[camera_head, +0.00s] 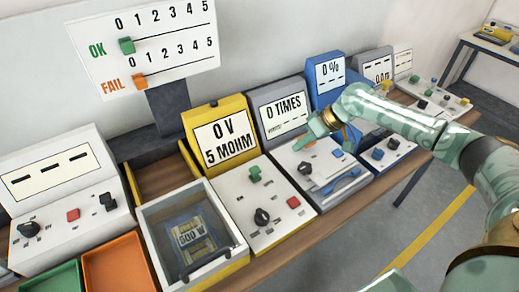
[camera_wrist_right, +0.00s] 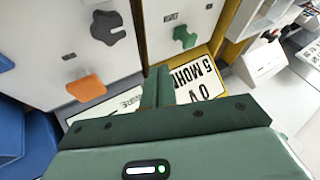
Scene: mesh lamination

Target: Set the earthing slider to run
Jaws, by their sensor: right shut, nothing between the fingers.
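The yellow tester (camera_head: 217,115) reads "0 V 5 MOHM". Its sloping white panel carries a green slider knob (camera_head: 255,174), a black dial (camera_head: 262,217) and a red button (camera_head: 293,202). Which control is the earthing slider I cannot tell, as the labels are too small. The green knob also shows in the right wrist view (camera_wrist_right: 185,37). My right gripper (camera_head: 305,140) is shut and empty in front of the grey "0 TIMES" unit (camera_head: 279,104). In the wrist view its closed fingers (camera_wrist_right: 157,85) lie between the orange knob (camera_wrist_right: 86,87) and the green knob, apart from both. My left gripper is out of view.
The grey unit's panel has a black dial (camera_head: 304,168). A lidded box (camera_head: 190,230) with a "GOOD W" label inside stands left of the yellow tester. A blue unit (camera_head: 327,78) stands right. Green and orange trays (camera_head: 118,262) lie at front left. A score board (camera_head: 145,45) hangs above.

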